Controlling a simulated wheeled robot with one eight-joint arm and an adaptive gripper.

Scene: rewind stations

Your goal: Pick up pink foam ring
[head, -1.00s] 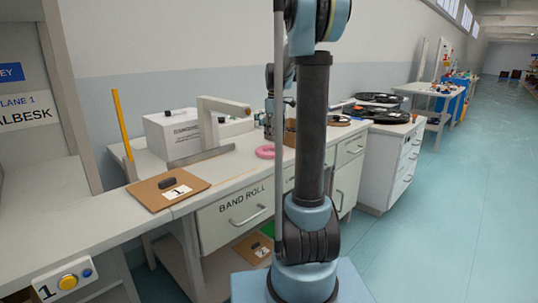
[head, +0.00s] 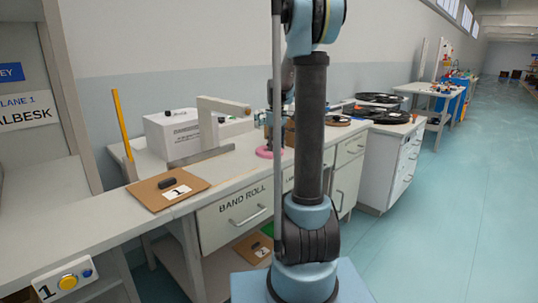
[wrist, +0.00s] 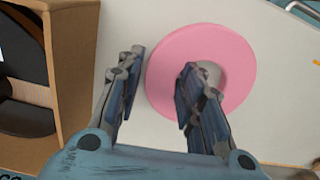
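The pink foam ring (head: 262,154) lies flat on the workbench, partly hidden by my arm in the head view. In the wrist view the ring (wrist: 235,55) is seen from above, with its hole partly covered by a finger. My gripper (wrist: 162,65) is open over the ring's left side. The left finger is just outside the ring's edge and the right finger is over or in the hole. The ring's left wall lies between them. I cannot tell how deep the fingertips reach.
A cardboard box (wrist: 75,60) holding a black item stands close left of my gripper in the wrist view. On the bench are a white box (head: 172,132), a white bracket (head: 208,125) and a brown board (head: 168,190). The wrist view shows clear bench near the ring.

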